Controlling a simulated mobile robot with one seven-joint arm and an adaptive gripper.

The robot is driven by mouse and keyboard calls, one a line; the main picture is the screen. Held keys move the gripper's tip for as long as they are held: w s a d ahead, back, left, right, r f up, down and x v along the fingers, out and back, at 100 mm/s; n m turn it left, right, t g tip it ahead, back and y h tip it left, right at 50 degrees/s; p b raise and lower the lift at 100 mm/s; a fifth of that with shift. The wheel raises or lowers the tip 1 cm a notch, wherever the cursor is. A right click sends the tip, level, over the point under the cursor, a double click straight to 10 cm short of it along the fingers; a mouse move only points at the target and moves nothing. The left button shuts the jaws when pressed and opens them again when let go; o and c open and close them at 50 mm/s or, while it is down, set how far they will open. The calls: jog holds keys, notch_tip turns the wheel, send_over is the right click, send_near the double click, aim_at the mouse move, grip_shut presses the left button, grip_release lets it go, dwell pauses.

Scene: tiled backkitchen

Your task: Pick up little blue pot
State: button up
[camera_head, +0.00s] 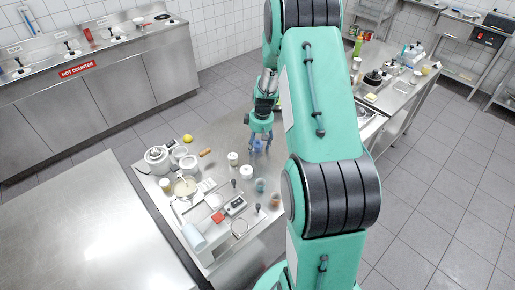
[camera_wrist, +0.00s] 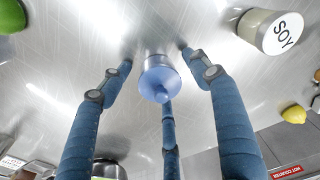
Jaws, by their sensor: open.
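The little blue pot (camera_wrist: 158,78) has a knobbed lid and stands on the steel table between my gripper's fingers. My gripper (camera_wrist: 157,60) is open, with three blue fingers spread around the pot. In the wrist view, gaps show between the pot and the two side fingers; the middle finger lies behind it, and I cannot tell whether it touches. In the head view, my gripper (camera_head: 260,138) points down over the table, with the blue pot (camera_head: 258,147) small and partly covered at its fingertips.
A jar marked SOY (camera_wrist: 270,32), a lemon (camera_wrist: 293,114) and a green object (camera_wrist: 12,16) lie around the pot. Scales, jars and a mortar-like bowl (camera_head: 185,187) crowd the table's front left. Bare steel surrounds the pot closely.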

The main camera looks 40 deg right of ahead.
jog(key=c, duration=1.3)
jog(key=shift+c, duration=0.2)
jog(key=shift+r+p, duration=0.6)
jog(key=shift+r, duration=4.4)
